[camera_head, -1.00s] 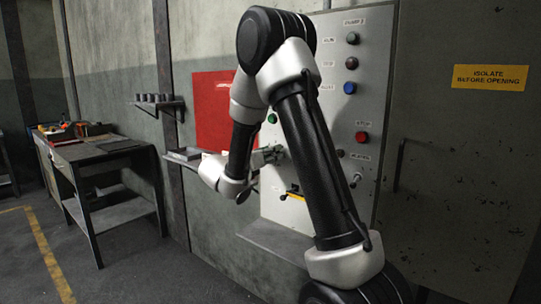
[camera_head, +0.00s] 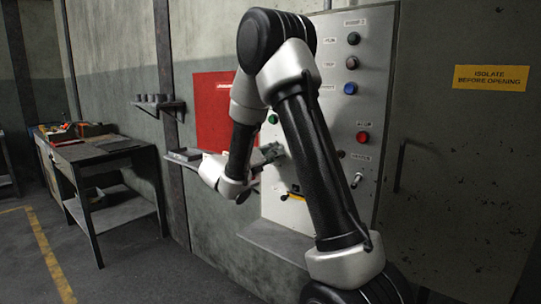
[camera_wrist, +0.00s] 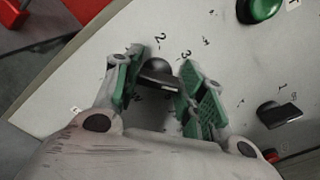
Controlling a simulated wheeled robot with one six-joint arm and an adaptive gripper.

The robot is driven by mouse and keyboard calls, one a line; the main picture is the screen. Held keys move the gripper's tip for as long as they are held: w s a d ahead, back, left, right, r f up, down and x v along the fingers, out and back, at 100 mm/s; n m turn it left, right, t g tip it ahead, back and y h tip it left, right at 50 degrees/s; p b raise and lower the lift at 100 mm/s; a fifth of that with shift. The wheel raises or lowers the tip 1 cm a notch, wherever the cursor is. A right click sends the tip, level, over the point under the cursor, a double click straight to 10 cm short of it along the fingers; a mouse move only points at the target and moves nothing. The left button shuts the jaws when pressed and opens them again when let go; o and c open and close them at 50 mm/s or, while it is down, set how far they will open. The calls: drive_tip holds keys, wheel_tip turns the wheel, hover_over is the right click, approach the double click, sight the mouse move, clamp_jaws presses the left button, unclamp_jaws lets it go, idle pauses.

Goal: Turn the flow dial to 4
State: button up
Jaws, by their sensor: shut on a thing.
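In the wrist view a black dial knob (camera_wrist: 160,74) sits on the pale panel between the green-padded fingers of my gripper (camera_wrist: 161,62). The fingers are shut on the knob, one on each side. The printed numbers 2 and 3 show just beyond it; other marks around it are too small or blurred to read. I cannot read a name label for this dial. In the head view my gripper (camera_head: 270,153) is at the panel's left part, and my arm hides the knob.
A second black knob (camera_wrist: 279,113) and a green button (camera_wrist: 261,8) are close by on the panel (camera_head: 377,120).

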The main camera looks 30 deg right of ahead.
drive_tip(key=o, duration=1)
drive_tip(key=shift+a, duration=0.1)
drive_tip(key=v, duration=1.2)
